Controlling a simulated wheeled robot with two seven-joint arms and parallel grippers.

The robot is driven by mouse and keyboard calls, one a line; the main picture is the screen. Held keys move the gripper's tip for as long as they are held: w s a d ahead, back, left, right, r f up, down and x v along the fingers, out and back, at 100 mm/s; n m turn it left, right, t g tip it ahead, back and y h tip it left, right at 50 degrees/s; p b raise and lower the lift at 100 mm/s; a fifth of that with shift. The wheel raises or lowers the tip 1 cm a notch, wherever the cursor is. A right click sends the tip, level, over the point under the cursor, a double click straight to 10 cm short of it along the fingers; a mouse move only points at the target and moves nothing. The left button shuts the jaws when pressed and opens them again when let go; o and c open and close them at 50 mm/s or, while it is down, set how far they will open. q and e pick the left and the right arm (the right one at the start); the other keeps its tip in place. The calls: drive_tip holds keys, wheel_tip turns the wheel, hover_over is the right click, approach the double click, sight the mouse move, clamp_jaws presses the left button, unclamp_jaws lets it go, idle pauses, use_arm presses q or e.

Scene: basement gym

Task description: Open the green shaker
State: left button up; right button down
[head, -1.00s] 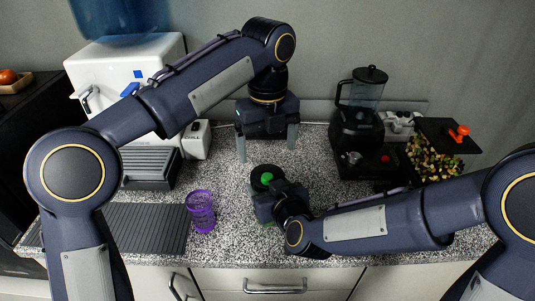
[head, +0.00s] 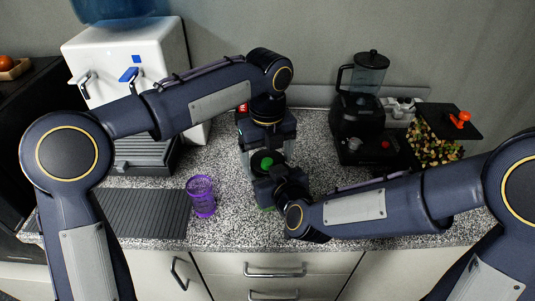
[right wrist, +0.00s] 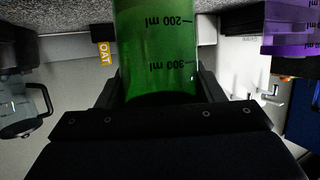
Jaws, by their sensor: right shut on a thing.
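The green shaker stands on the speckled counter. Its black lid with a round green cap (head: 267,162) shows in the head view between my grippers. Its see-through green body with ml marks (right wrist: 160,50) fills the middle of the right wrist view. My right gripper (head: 268,192) is shut around the shaker's body and hides most of it in the head view. My left gripper (head: 267,167) points down over the lid. Its fingers are apart, one on either side of the lid; whether they touch it I cannot tell.
A purple shaker (head: 201,197) stands to the left on the counter beside a dark ribbed mat (head: 140,217). A black blender (head: 361,110) and a dark board (head: 450,119) with chopped food are at the right. A white water dispenser (head: 110,60) stands at the back left.

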use_arm(q)
drive_tip(key=c, duration=0.7)
drive_tip(key=o, duration=1)
drive_tip(key=shift+r, duration=2.3)
use_arm(e)
drive_tip(key=shift+c, duration=1.4)
unclamp_jaws()
